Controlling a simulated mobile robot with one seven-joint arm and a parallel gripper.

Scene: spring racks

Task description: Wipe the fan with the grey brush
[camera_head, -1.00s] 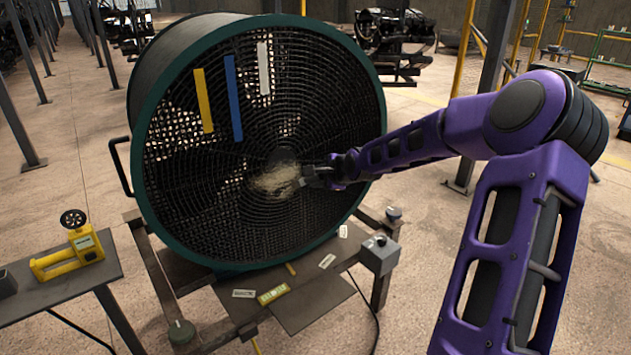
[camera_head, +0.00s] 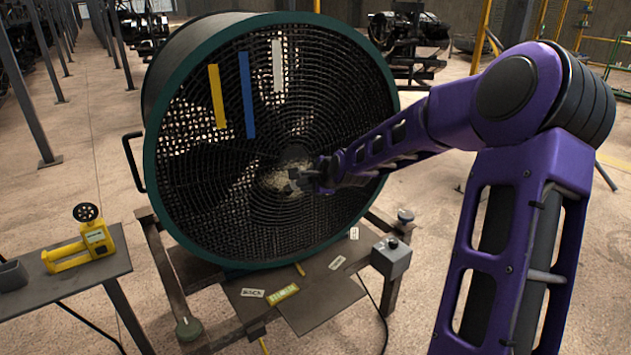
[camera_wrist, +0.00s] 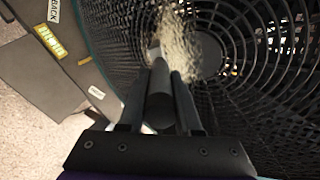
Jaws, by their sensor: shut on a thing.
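The large fan (camera_head: 152,170) has a green rim and a black wire grille, and it stands on a metal frame. Yellow, blue and white strips hang on the upper grille. My gripper (camera_head: 308,178) is at the middle of the grille, just right of the hub. In the wrist view my gripper (camera_wrist: 160,95) is shut on the dark grey handle of the brush (camera_wrist: 160,100). A pale, dusty patch (camera_head: 280,180) shows on the grille by the hub, and also beside the brush's far end in the wrist view (camera_wrist: 178,45). The brush's bristles cannot be made out clearly.
A grey side table (camera_head: 75,285) at the left bears a yellow tool (camera_head: 82,250). A grey control box (camera_head: 391,258) and small labels (camera_head: 284,293) are on the fan's base. Floor is open to the right of the fan.

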